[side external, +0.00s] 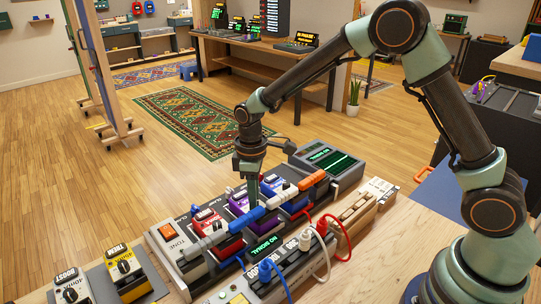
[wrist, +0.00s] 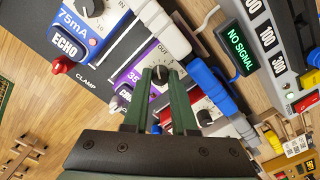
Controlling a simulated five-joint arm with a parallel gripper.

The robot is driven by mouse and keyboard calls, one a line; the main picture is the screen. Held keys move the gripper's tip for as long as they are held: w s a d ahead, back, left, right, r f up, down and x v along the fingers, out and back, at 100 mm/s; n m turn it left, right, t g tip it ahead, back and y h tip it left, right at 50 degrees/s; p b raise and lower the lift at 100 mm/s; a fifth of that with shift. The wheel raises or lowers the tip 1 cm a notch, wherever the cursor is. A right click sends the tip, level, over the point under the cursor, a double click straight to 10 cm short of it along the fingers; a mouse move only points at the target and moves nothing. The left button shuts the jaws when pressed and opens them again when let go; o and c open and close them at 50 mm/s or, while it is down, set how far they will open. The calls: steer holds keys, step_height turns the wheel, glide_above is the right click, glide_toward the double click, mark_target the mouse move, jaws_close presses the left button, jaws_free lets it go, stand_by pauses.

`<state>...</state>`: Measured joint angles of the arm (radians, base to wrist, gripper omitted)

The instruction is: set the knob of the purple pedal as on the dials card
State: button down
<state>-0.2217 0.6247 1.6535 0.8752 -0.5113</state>
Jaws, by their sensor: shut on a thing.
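The purple pedal (side external: 238,203) stands in the pedal row on the grey board, between a red and a blue pedal. In the wrist view the purple pedal (wrist: 172,36) shows its dark knob (wrist: 159,72) with a light pointer mark. My gripper (wrist: 160,80) has its two green fingers on either side of that knob, shut on it from above. In the side view my gripper (side external: 252,203) points straight down at the purple pedal and hides the knob.
The blue ECHO pedal (wrist: 82,25) and red pedal (side external: 207,220) are close neighbours. A supply unit (side external: 262,246) with cables and a NO SIGNAL display lies in front.

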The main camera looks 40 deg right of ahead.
steer(key=n, duration=1.1)
steer(key=shift+n, duration=1.9)
steer(key=c, duration=0.7)
jaws_free()
steer(key=shift+s, duration=0.1)
